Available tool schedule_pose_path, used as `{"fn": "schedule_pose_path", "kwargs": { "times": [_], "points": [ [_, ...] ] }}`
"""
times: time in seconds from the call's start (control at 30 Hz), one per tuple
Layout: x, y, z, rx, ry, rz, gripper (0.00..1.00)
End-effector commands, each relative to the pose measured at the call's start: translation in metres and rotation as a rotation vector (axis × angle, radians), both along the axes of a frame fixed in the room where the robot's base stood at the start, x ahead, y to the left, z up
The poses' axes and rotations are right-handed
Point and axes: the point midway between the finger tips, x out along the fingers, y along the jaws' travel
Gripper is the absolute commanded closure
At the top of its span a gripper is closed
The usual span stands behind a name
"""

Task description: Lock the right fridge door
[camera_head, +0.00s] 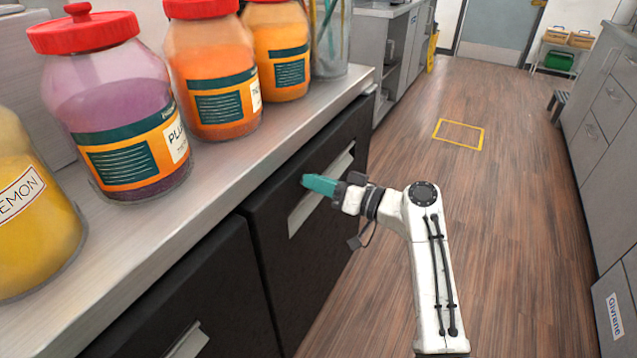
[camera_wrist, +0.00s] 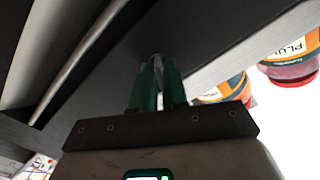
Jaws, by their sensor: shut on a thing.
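The right fridge door (camera_head: 278,265) is a dark panel under the counter, with a long pale recessed handle (camera_head: 301,212). It looks closed. The wrist view shows the handle as a pale bar (camera_wrist: 82,58) left of my fingers. My gripper (camera_head: 307,182) has teal fingers and reaches the upper part of this door, close to the handle. In the wrist view my gripper (camera_wrist: 157,66) is shut on a small grey metallic piece (camera_wrist: 157,60) at the dark door face, perhaps a key or lock part. The fingers hide most of it, and its turn cannot be told.
The left fridge door (camera_head: 190,285) is beside it, with its own handle (camera_head: 188,340). Large red-lidded jars (camera_head: 125,110) stand on the counter (camera_head: 235,165) above. The wooden floor (camera_head: 500,230) is open to the right, up to grey cabinets (camera_head: 600,150).

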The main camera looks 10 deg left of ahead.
Motion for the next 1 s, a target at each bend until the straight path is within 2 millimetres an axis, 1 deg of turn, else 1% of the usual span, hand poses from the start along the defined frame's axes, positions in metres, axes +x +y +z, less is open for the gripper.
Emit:
{"fn": "schedule_pose_path", "kwargs": {
  "times": [0.7, 1.0],
  "points": [
    [0.0018, -0.0013, 0.0007, 0.23, 0.638, -0.002, 1.0],
    [0.0019, -0.0011, -0.0006, 0.307, 0.849, -0.003, 1.0]
  ]
}}
